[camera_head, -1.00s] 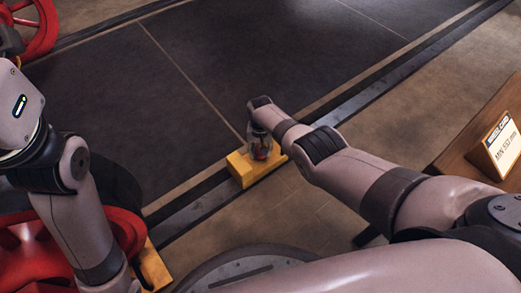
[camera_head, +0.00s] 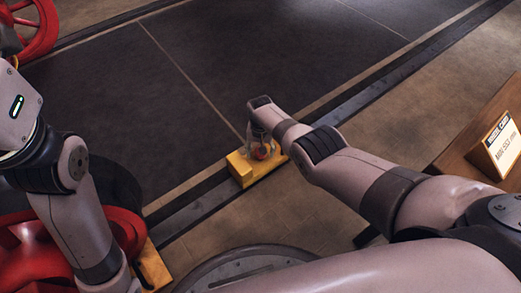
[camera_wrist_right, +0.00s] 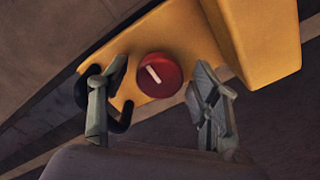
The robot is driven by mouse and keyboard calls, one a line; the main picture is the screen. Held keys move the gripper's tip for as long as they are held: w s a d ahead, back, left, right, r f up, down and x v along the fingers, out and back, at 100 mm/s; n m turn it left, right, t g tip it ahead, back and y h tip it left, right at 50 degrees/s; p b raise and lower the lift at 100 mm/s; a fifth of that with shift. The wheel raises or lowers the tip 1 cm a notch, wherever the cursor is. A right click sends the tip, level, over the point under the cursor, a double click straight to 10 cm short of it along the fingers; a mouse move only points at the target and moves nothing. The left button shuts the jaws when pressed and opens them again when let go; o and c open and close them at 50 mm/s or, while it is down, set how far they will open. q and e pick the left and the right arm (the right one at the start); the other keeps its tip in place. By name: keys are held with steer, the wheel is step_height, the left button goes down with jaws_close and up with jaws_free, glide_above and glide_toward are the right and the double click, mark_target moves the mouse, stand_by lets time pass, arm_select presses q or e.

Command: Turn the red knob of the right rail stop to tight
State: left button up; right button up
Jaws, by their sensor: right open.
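The yellow right rail stop (camera_head: 241,167) sits on the dark rail in the middle of the head view. In the right wrist view its yellow body (camera_wrist_right: 200,30) fills the top. The round red knob (camera_wrist_right: 160,75) stands on its plate, with a white mark slanting from upper left to lower right. My right gripper (camera_head: 262,152) is above the stop. In the right wrist view its two fingers (camera_wrist_right: 156,80) are open, one on each side of the knob, with gaps visible. My left arm comes in at the left; its fingers are not seen.
A wooden block with a wheel card (camera_head: 503,147) stands at the right. A red wheel (camera_head: 40,255) is at the lower left, and another red wheel (camera_head: 42,28) is at the top left. A second yellow piece (camera_head: 152,266) shows at the bottom left. Dark floor plates lie beyond the rail.

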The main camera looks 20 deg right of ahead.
steer(key=shift+r, duration=0.1)
step_height(320, 180, up, 12)
stand_by(0.9)
stand_by(0.4)
